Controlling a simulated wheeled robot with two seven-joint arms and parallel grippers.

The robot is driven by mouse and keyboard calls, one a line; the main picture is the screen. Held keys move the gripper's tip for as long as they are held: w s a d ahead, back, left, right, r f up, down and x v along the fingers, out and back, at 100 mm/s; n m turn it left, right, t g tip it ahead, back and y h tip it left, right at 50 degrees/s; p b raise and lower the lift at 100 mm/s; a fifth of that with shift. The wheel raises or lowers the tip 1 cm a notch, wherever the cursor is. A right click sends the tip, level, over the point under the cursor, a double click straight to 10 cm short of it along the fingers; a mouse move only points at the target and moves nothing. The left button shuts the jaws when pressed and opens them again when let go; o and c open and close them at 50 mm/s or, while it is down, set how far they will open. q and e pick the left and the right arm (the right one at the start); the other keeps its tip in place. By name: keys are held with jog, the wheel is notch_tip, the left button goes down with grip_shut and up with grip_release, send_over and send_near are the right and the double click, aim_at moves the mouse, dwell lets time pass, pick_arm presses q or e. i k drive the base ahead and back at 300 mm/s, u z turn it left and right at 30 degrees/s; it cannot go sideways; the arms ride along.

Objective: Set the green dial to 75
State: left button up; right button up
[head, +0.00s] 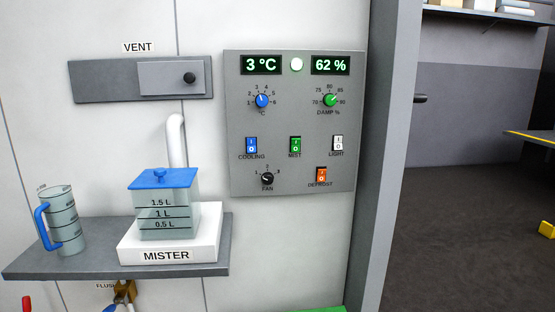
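The green dial (330,100) sits at the upper right of the grey control panel (235,140) in the head view. It is labelled DAMP % and has marks from 70 to 90 around it. Its light pointer line seems to lean to the upper right, toward the 85 mark, but it is too small to be sure. The display above it (330,65) reads 62 %. Neither of my grippers is in view.
A blue dial (262,101) sits left of the green one. Switches and a black FAN dial (267,179) are below. A shelf (120,265) with a jug (65,225) and the mister tank (165,210) juts out lower left. The space before the panel is clear.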

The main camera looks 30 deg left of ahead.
aim_at(331, 99)
jog(key=z, duration=0.1)
jog(key=k, duration=0.45)
jog(key=u, duration=0.95)
jog(key=i, duration=0.9)
jog(key=z, duration=1.6)
